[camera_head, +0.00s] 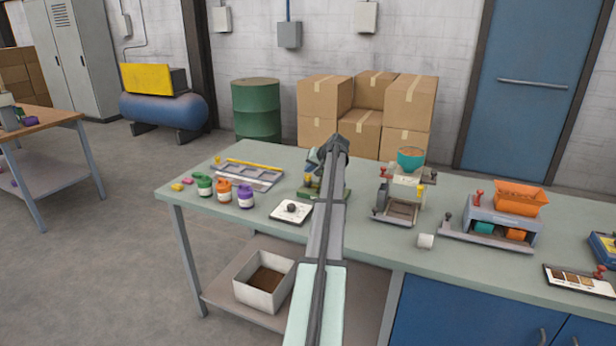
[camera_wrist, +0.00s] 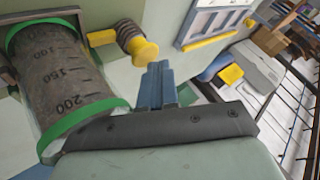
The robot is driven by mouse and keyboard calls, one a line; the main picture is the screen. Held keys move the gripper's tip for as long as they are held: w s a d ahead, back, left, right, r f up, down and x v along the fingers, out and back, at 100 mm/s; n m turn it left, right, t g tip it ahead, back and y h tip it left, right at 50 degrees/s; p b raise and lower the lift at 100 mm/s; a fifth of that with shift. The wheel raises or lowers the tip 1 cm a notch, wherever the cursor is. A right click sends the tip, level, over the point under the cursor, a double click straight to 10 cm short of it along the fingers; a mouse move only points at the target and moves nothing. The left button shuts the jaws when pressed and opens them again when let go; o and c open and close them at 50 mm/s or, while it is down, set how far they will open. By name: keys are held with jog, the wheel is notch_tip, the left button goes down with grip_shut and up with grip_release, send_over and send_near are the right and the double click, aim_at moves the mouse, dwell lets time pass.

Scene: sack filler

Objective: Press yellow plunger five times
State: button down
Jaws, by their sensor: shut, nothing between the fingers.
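The yellow plunger (camera_wrist: 144,50) shows in the wrist view as a round yellow knob with a dark ribbed part behind it, just beyond my fingertips. My gripper (camera_wrist: 158,82) is shut and empty, its blue-grey fingers together and pointing at the knob. I cannot tell whether the fingertips touch it. A clear cylinder (camera_wrist: 68,80) with green rims, scale marks and brown filling stands left of the fingers. In the head view my gripper (camera_head: 314,163) is over a small device with a green base (camera_head: 345,193), and my arm hides much of it.
Green (camera_head: 203,184), orange (camera_head: 224,191) and purple (camera_head: 245,196) bottles stand at the left. A grey tray (camera_head: 248,176) lies behind them and a white scale (camera_head: 290,211) in front. A filler with a teal hopper (camera_head: 410,160) and an orange-hopper machine (camera_head: 520,198) stand right.

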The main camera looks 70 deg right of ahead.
aim_at(310, 176)
jog(key=shift+r, duration=2.25)
jog(key=shift+d, duration=0.1)
